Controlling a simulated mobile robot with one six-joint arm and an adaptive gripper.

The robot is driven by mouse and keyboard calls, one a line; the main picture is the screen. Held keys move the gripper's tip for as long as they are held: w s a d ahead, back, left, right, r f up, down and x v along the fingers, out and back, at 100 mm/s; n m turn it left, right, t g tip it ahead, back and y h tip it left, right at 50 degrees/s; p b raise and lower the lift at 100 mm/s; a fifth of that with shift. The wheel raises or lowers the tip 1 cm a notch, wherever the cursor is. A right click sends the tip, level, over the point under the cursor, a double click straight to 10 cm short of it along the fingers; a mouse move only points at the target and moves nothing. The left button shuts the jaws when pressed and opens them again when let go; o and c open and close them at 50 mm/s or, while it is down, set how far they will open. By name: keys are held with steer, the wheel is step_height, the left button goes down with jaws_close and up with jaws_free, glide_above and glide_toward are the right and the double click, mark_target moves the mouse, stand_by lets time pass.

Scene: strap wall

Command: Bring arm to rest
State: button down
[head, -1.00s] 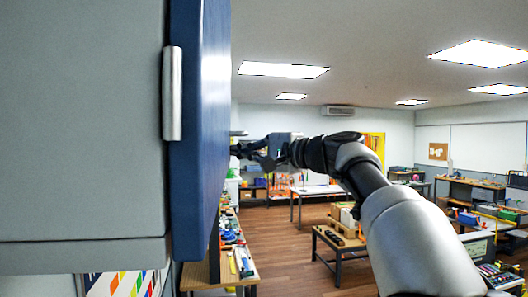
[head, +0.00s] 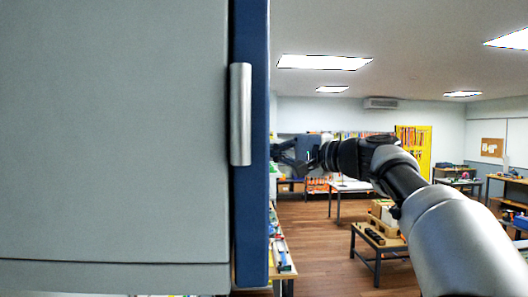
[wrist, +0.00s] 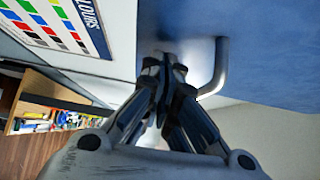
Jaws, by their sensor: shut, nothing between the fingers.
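My gripper (head: 281,152) is at the end of my outstretched arm, close to the right edge of the blue panel in the head view. In the wrist view my gripper (wrist: 170,65) has its fingers together and empty. Its tips point toward a blue surface (wrist: 270,50) with a curved silver handle (wrist: 219,66) just right of them. I cannot tell whether the tips touch it. My arm (head: 405,188) reaches from the lower right.
A large grey cabinet (head: 110,130) with a blue edge panel (head: 252,210) and an upright silver handle (head: 241,115) fills the left of the head view. A low wooden table (head: 372,238) stands behind my arm. A colour chart (wrist: 60,22) and cluttered bench (wrist: 45,98) show in the wrist view.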

steer(key=w+v, duration=0.1)
steer(key=v, duration=0.8)
steer(key=s+f+n+g+h+b, duration=0.15)
steer(key=s+f+b, duration=0.4)
steer(key=f, duration=0.55)
steer(key=s+f+g+h+b, duration=0.1)
steer(key=s+f+h+b, duration=0.4)
steer(key=f, duration=0.6)
steer(key=s+f+n+g+h+b, duration=0.1)
steer(key=s+f+b, duration=0.2)
steer(key=s+f, duration=0.6)
steer(key=s+d+f+n+h+b, duration=0.1)
steer(key=s+f, duration=0.5)
steer(key=f, duration=0.6)
steer(key=s+d+f+n+g+h+b, duration=0.1)
steer(key=s+d+f+h+b, duration=0.3)
steer(key=f+b, duration=0.4)
steer(key=s+d+f+n+g+h+b, duration=0.1)
steer(key=s+d+f+b, duration=0.4)
steer(key=f, duration=1.1)
steer(key=s+n+h, duration=0.1)
steer(key=s, duration=0.2)
steer(key=shift+f+n, duration=0.15)
steer(key=shift+n, duration=0.2)
